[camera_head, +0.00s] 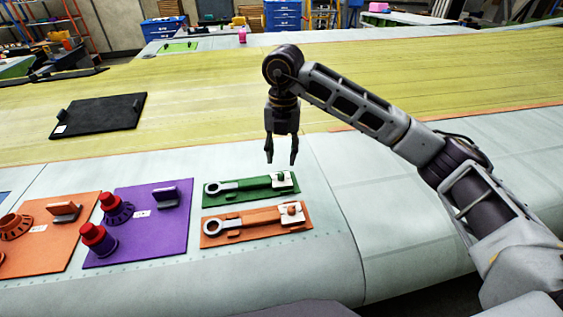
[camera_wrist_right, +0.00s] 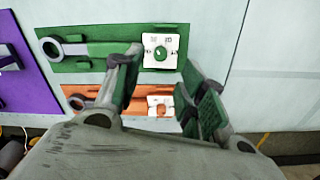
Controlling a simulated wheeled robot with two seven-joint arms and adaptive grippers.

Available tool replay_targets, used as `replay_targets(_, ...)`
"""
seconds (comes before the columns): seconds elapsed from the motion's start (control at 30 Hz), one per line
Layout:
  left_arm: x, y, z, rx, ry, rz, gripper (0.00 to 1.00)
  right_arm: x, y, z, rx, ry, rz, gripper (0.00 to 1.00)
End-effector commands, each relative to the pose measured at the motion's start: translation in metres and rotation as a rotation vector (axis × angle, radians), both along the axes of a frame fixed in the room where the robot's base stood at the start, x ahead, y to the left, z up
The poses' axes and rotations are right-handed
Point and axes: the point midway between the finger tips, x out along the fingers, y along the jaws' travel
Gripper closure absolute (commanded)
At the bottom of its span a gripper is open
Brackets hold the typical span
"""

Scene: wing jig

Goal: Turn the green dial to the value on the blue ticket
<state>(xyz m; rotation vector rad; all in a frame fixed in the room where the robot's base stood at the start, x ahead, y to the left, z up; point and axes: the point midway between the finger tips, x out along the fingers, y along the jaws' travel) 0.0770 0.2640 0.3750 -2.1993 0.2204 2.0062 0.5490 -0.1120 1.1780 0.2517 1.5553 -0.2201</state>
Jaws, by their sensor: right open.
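A green panel (camera_head: 240,194) lies on the pale wing surface, with a grey ring-ended bar along it. At its right end a small green knob (camera_head: 281,175), which may be the green dial, sits on a white plate; it also shows in the right wrist view (camera_wrist_right: 160,53). The marks on the plate are too small to read. My right gripper (camera_head: 281,160) points down above the far side of the green panel, open and empty, apart from the knob. In the right wrist view its fingers (camera_wrist_right: 166,88) are spread. I cannot make out a blue ticket. My left gripper is out of view.
An orange panel (camera_head: 257,229) with a similar bar and knob lies just nearer. Left are a purple panel (camera_head: 160,236) with red-topped knobs and another orange panel (camera_head: 55,253). A black panel (camera_head: 98,116) lies farther back. The wing to the right is clear.

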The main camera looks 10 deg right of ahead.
Motion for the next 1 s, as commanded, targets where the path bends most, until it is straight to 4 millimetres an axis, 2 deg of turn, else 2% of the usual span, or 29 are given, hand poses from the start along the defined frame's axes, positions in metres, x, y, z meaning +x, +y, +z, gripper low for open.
replay_targets(0.2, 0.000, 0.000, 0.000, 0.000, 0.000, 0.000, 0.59, 0.000, -0.001, 0.030, 0.000, -0.002, 0.000, 0.59)
replay_targets(0.4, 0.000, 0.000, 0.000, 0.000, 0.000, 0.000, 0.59, 0.000, -0.001, 0.044, 0.001, -0.001, -0.001, 0.59)
replay_targets(1.0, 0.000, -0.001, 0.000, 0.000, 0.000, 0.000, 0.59, 0.000, -0.001, 0.046, 0.000, 0.000, 0.000, 0.59)
